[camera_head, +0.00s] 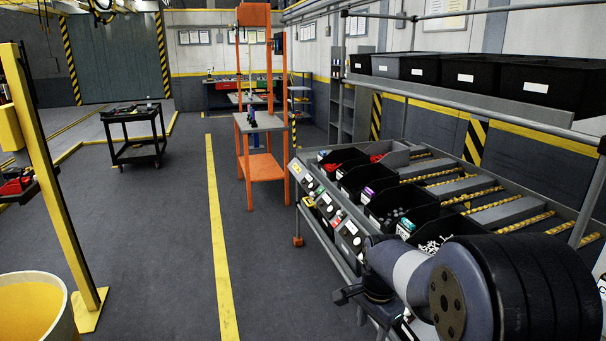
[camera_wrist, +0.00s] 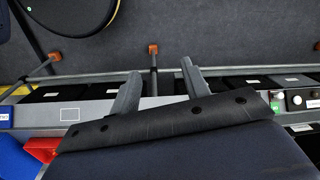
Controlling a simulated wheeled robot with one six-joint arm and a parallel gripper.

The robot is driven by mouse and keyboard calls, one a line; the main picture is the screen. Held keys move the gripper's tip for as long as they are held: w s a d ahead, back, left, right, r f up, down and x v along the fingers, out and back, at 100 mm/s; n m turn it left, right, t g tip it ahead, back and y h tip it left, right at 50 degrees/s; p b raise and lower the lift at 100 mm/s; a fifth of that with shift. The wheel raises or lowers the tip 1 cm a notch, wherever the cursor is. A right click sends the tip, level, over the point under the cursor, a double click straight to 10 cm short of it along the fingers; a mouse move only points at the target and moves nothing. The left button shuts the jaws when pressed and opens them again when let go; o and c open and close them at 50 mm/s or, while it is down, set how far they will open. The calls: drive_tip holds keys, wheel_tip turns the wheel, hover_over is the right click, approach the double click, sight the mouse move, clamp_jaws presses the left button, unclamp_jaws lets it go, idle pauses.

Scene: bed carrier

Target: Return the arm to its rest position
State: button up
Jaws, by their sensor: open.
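My arm (camera_head: 445,280) shows at the lower right of the head view, folded low in front of the rack of parts bins. Its end hangs by the rack's front edge, and the gripper is mostly hidden there by my own arm. In the wrist view, the two grey fingers of my gripper (camera_wrist: 158,86) stand apart, with nothing held between them. They overlap the rack's front rail in that picture; I cannot tell whether they touch it.
The sloped rack holds black bins (camera_head: 395,212) with small parts; dark bins (camera_head: 480,75) sit on its upper shelf. An orange stand (camera_head: 266,165), a black cart (camera_head: 133,135), a yellow post (camera_head: 60,190) and a yellow bin (camera_head: 35,305) stand around. The central floor is clear.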

drive_tip(key=shift+n, duration=0.9)
drive_tip(key=shift+s+a+r+p, duration=0.1)
drive_tip(key=shift+s+r+p, duration=0.25)
drive_tip(key=shift+s+r, duration=0.7)
drive_tip(key=shift+s+r+p, duration=0.35)
drive_tip(key=shift+s+r, duration=0.5)
drive_tip(key=shift+s, duration=0.4)
